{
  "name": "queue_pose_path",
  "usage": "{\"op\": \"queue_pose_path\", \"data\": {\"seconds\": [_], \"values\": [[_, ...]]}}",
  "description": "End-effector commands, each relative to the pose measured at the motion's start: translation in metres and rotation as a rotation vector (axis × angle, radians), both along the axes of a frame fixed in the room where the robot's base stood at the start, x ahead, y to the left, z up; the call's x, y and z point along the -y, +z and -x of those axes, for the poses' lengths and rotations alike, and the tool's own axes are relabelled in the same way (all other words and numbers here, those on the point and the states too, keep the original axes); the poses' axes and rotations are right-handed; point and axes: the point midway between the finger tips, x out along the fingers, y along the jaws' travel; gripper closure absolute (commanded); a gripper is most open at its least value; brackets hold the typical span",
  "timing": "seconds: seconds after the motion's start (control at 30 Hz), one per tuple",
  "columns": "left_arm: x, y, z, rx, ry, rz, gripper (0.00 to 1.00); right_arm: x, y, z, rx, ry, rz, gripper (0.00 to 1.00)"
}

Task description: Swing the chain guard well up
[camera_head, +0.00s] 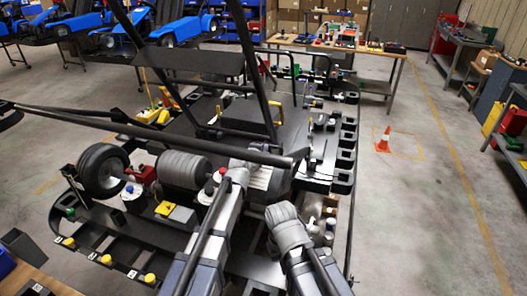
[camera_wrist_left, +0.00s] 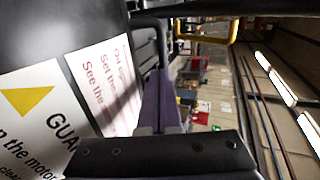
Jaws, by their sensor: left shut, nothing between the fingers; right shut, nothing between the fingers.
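In the left wrist view a dark guard surface (camera_wrist_left: 85,18) fills the left side, close to the camera. It carries white warning labels, one with a yellow triangle and the letters "GUA". My left gripper (camera_wrist_left: 160,88) is shut and empty beside this surface; I cannot tell whether it touches. In the head view my left gripper (camera_head: 262,168) is over the kart stand, near the end of a long black bar. Its fingertips are hard to make out there, and I cannot pick out the guard surely. My right gripper (camera_head: 283,214) is lower, shut and empty.
A black wheel (camera_head: 101,170) and a ribbed grey cylinder (camera_head: 184,170) stand left of my grippers. The black bar (camera_head: 150,129) crosses the stand. A dark panel (camera_head: 188,62) hangs between uprights behind. An orange cone (camera_head: 384,140) stands on open floor at right.

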Motion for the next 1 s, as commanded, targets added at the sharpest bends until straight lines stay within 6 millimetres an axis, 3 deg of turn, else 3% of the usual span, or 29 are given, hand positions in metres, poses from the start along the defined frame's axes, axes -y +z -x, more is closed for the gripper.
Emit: {"op": "queue_pose_path", "data": {"seconds": [0.27, 0.67, 1.0], "values": [[0.006, 0.008, -0.017, -0.050, -0.003, -0.016, 1.00, 0.000, 0.019, 0.000, 0.000, -0.003, -0.001, 1.00], [0.029, 0.012, -0.092, -0.323, -0.002, -0.105, 1.00, 0.000, 0.075, 0.000, -0.001, -0.008, -0.001, 1.00], [0.043, -0.009, -0.133, -0.385, 0.000, -0.126, 1.00, 0.000, 0.064, 0.000, -0.001, -0.008, -0.001, 1.00]]}}
